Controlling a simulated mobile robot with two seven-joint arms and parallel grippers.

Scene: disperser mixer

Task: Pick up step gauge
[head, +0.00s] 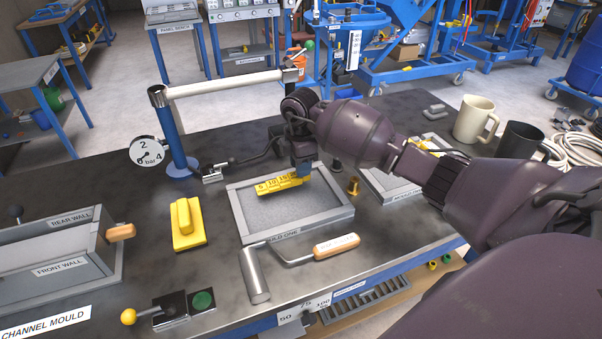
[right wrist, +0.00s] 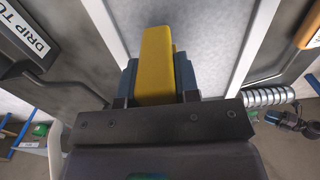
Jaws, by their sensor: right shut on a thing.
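The step gauge (head: 279,184) is a yellow stepped bar with dark numbers along it. In the head view it is just above or at the grey framed tray (head: 243,238) marked as a mould; I cannot tell if it touches the tray. My right gripper (head: 301,169) points down from above and is shut on the gauge near its right end. In the right wrist view the yellow gauge (right wrist: 157,60) shows between the dark blue fingers (right wrist: 157,82). My left gripper is not in view.
A roller (head: 255,274) with a wooden handle lies in front of the tray. A yellow float (head: 187,222) is to its left, by a blue post (head: 174,135). A second tray (head: 380,188) and two mugs (head: 474,119) are to the right. The channel mould (head: 55,262) is at far left.

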